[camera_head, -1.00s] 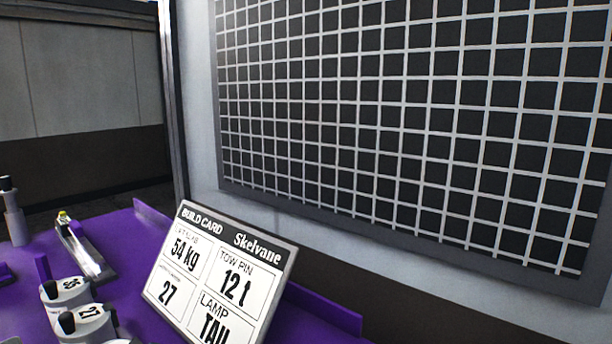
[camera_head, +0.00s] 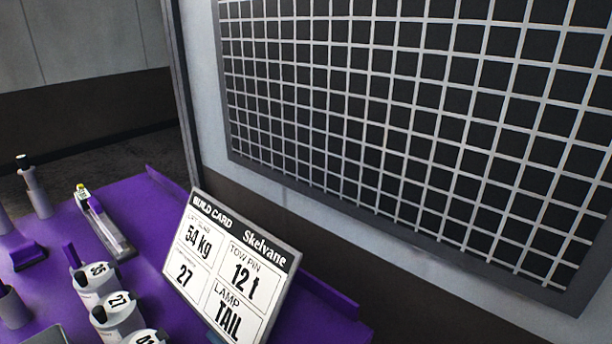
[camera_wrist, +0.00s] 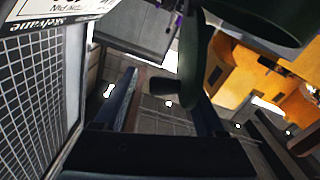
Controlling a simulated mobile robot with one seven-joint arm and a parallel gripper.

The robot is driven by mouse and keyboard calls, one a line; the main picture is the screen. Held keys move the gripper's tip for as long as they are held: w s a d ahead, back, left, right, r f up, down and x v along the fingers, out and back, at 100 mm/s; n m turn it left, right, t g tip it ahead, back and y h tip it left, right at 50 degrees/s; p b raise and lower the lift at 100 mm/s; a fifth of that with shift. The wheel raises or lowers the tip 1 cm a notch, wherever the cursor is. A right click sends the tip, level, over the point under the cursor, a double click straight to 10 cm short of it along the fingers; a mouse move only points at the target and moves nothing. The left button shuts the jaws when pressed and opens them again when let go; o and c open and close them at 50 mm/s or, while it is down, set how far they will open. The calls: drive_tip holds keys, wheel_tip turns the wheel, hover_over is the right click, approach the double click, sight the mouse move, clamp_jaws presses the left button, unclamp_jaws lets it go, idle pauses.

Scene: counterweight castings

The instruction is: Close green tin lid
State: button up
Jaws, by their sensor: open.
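A dark green round tin (camera_wrist: 268,18) shows at the top right of the wrist view, cut off by the frame edge. Its dark green lid (camera_wrist: 194,58) appears nearly edge-on beside it, standing open. A dark knob (camera_wrist: 162,86) sticks out from the lid to the left. My gripper (camera_wrist: 165,80) is open, with one finger to the left of the knob and the other by the lid's lower edge. I cannot tell whether either finger touches the lid. The tin, lid and gripper do not show in the head view.
A build card (camera_head: 232,268) stands on the purple bench (camera_head: 150,215). Several numbered castings (camera_head: 95,283) stand left of it, with a slim metal fixture (camera_head: 103,222) behind. A dark grid panel (camera_head: 400,110) hangs beyond. Orange machinery (camera_wrist: 245,75) shows in the wrist view.

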drive_tip(key=s+d+m+p, duration=0.35)
drive_tip(key=s+d, duration=0.25)
drive_tip(key=d, duration=0.6)
drive_tip(key=w+r+m+t+h, duration=0.2)
drive_tip(key=w+r+t+h, duration=0.1)
drive_tip(key=w+r, duration=0.4)
drive_tip(key=w+d+r+m+t+h, duration=0.1)
drive_tip(key=w+r, duration=0.6)
drive_tip(key=r, duration=0.7)
drive_tip(key=m+t+h, duration=0.1)
drive_tip(key=t+h, duration=0.1)
drive_tip(key=h, duration=0.1)
drive_tip(key=shift+r+t, duration=0.2)
drive_tip(key=shift+t, duration=0.1)
drive_tip(key=shift+d, duration=0.1)
